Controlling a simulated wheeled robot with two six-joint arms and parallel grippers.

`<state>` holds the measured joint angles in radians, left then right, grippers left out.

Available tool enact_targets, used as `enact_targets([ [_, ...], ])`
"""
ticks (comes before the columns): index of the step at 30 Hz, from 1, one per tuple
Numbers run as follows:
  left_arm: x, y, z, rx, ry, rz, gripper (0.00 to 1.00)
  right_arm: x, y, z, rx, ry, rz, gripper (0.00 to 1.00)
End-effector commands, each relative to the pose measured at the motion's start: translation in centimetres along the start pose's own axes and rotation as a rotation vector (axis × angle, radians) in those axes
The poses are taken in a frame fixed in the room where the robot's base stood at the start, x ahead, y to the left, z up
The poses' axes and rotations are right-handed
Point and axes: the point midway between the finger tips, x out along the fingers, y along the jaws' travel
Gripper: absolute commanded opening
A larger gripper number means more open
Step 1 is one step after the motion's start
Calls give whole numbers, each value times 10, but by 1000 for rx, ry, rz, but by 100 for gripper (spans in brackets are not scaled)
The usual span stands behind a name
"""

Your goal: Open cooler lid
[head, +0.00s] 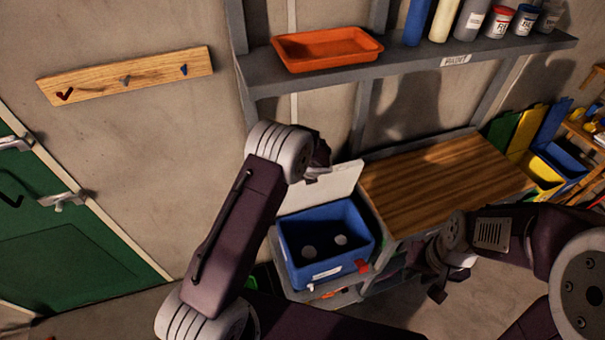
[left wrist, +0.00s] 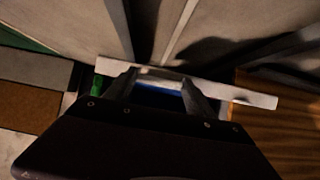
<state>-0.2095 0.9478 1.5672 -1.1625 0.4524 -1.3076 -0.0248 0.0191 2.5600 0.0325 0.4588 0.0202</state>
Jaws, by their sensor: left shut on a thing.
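The blue cooler (head: 325,262) stands on the lower shelf in the head view, with two pale round things inside. Its white lid (head: 342,183) is raised and tilted back at the rear, so the inside shows. My left gripper (head: 319,170) is shut on the lid at its upper edge; its fingertips are partly hidden by my wrist in the head view. In the left wrist view the lid (left wrist: 240,96) runs across as a white strip, with the fingers of my left gripper (left wrist: 158,86) at its edge. My right gripper (head: 447,284) is open and empty, low and right of the cooler.
A wooden worktop (head: 440,185) lies right of the cooler. A wall shelf (head: 410,66) above holds an orange tray (head: 327,48) and several bottles and cans.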

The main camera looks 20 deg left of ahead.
Motion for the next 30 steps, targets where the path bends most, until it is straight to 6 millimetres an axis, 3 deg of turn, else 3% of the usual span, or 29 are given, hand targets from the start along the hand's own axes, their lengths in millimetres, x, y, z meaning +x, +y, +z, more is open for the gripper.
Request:
enact_targets([
  [17, -2, 0, 3, 1, -3, 0, 0, -2, 0, 0, 0, 0, 0, 29],
  [18, -2, 0, 3, 1, -3, 0, 69, -2, 0, 0, 0, 0, 0, 29],
  [20, -2, 0, 2, 0, -3, 0, 85, -2, 0, 0, 0, 0, 0, 29],
  [30, -3, 0, 2, 0, -2, -1, 85, -1, 0, 0, 0, 0, 0, 29],
])
